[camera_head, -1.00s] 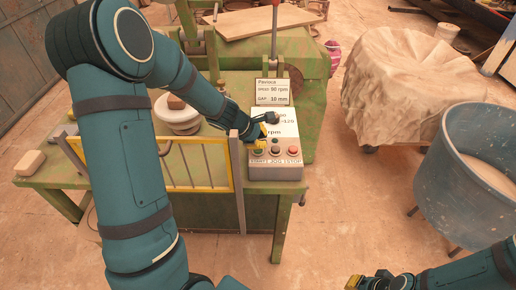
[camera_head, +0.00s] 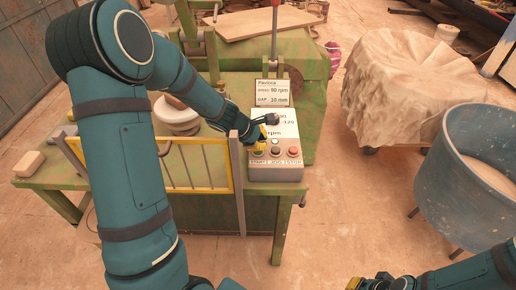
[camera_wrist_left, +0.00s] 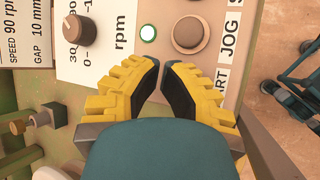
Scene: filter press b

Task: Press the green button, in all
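The grey control box (camera_head: 287,172) stands on the green bench's front right, with START, JOG and STOP labels along its front. The green button (camera_head: 258,152) is at the left of the button row and sits beside my left gripper's tips. In the wrist view it is hidden behind the fingers, near the partly covered START label. My left gripper (camera_wrist_left: 161,62) points down at the box, its yellow fingers meeting at the tips and holding nothing. I cannot tell whether it touches the button. My right gripper (camera_head: 369,283) is at the bottom edge, partly cut off.
The JOG button (camera_wrist_left: 190,32) and a lit green lamp (camera_wrist_left: 148,33) are close by; the red button (camera_head: 291,151) is at the right. A dark knob (camera_wrist_left: 76,29) is farther up the panel. A yellow guard (camera_head: 205,189) stands left of the box. A blue drum (camera_head: 462,190) is at right.

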